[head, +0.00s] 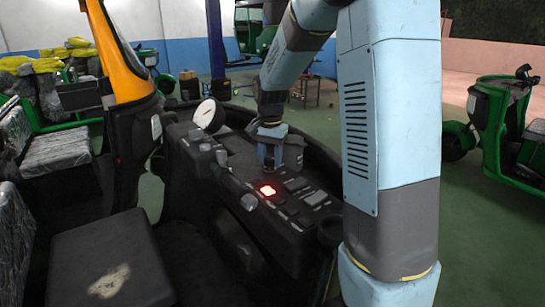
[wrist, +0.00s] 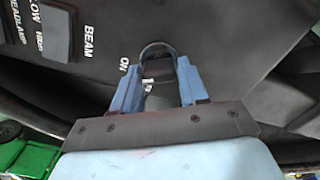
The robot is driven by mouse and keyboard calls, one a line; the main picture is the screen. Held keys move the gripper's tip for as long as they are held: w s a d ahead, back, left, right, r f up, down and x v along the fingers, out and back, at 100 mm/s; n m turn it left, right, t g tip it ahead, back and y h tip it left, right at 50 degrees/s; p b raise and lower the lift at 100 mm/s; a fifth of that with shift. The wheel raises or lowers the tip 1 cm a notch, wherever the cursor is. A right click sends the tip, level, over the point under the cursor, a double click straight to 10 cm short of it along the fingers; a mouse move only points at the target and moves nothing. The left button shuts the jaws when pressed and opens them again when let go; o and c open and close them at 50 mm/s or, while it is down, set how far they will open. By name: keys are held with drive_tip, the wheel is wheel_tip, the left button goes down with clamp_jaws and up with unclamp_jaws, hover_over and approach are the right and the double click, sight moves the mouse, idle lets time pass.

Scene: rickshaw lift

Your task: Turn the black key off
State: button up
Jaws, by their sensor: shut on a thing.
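The black key (wrist: 157,48) shows in the wrist view as a dark rounded loop on the black dashboard panel (wrist: 215,25). My gripper (wrist: 158,72) has its two blue fingers on either side of the key and is shut on it. White "ON" lettering stands just left of the key, and another white mark shows partly between the fingers. The key's lower part is hidden by the fingers. In the head view my gripper (head: 269,160) reaches down onto the dashboard, and the key cannot be made out there.
A lit red button (head: 267,190) and several switches (head: 297,184) lie close to my gripper. A black seat (head: 110,255) is at the lower left. A green rickshaw (head: 490,130) stands at right.

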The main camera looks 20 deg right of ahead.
drive_tip(key=shift+d, duration=0.15)
drive_tip(key=shift+w+a, duration=0.1)
drive_tip(key=shift+a, duration=0.1)
drive_tip(key=shift+a+n, duration=0.1)
drive_tip(key=shift+n, duration=0.7)
drive_tip(key=n, duration=0.5)
drive_tip(key=shift+n, duration=2.5)
